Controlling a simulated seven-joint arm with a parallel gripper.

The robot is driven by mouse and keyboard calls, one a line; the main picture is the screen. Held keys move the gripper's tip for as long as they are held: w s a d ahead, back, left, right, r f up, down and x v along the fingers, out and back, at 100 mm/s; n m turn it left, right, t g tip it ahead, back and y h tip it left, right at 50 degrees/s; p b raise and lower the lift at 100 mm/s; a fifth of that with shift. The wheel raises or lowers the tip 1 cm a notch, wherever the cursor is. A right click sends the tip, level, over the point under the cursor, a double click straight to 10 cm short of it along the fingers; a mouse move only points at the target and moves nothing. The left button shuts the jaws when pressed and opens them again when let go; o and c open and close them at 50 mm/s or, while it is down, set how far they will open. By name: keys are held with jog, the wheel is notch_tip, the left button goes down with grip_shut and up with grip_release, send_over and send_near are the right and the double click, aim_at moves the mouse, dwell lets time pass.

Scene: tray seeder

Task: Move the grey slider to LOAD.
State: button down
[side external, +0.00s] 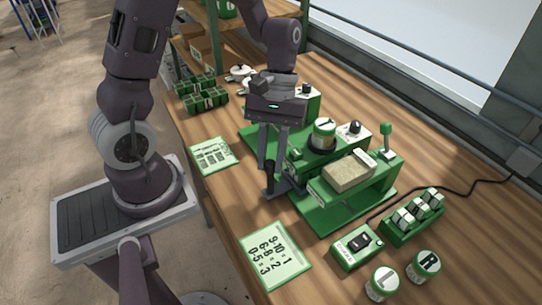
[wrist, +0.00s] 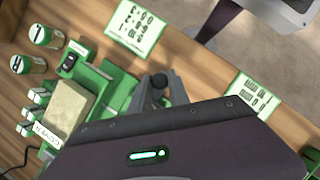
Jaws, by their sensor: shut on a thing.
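My gripper (side external: 271,172) reaches down at the left edge of the green seeder machine (side external: 322,212), shut on the grey slider (side external: 280,189). The slider is a small grey piece low beside the machine, and my fingers hide much of it. In the wrist view the fingertips (wrist: 160,84) are close together around a dark rounded part, and the slider's outline is hard to separate from them. I cannot read a LOAD mark in either view.
Bare wood lies left of the slider.

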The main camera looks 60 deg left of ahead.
jog(key=a, duration=1)
jog(key=c, duration=1.3)
grip_release()
jog(key=shift+o, duration=0.2)
jog(key=v, duration=0.7)
